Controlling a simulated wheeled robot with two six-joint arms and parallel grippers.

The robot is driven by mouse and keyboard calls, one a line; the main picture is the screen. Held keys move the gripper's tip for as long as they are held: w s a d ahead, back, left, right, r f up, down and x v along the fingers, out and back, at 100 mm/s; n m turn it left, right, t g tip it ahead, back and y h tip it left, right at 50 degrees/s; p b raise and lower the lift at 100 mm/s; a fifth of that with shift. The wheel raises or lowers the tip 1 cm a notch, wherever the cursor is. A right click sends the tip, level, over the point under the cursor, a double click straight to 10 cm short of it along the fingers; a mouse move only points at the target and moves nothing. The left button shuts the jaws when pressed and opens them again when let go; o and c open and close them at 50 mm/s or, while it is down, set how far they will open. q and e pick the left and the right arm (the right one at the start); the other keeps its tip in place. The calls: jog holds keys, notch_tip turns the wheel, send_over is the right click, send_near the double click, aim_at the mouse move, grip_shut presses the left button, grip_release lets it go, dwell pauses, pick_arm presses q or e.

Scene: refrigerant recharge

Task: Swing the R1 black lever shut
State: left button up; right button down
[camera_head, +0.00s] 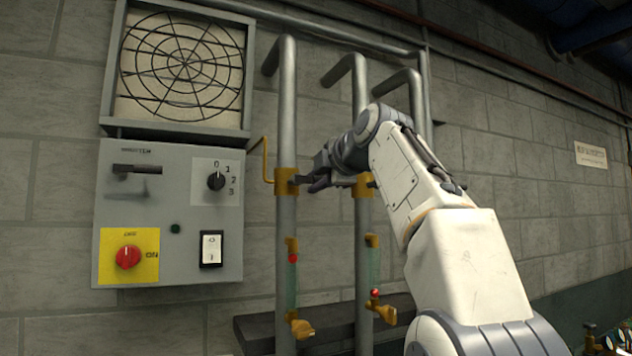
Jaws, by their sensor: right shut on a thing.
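My right gripper (312,181) reaches in from the right, in front of the pipes. It is at the height of the brass valve (286,181) on the left pipe. It is shut on a dark part beside this valve, which looks like the black lever; the fingers mostly hide it, so its angle cannot be told. A yellow handle (266,160) stands up at the left of the left valve. My left gripper is not in view.
A grey control panel (110,200) with a black handle, dial, rocker switch and red knob is on the wall at left, below a fan grille (184,65). Sight tubes with brass taps (301,328) are lower on the pipes.

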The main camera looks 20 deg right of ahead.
jog(key=shift+r, duration=0.1)
dwell(0.4)
jog(key=c, duration=0.8)
grip_release()
jog(key=shift+a, duration=0.1)
jog(key=shift+o, duration=0.2)
jog(key=shift+s, duration=0.5)
jog(key=s+r+b, duration=0.2)
jog(key=s, duration=0.7)
jog(key=shift+s+d, duration=0.15)
jog(key=shift+d, duration=0.05)
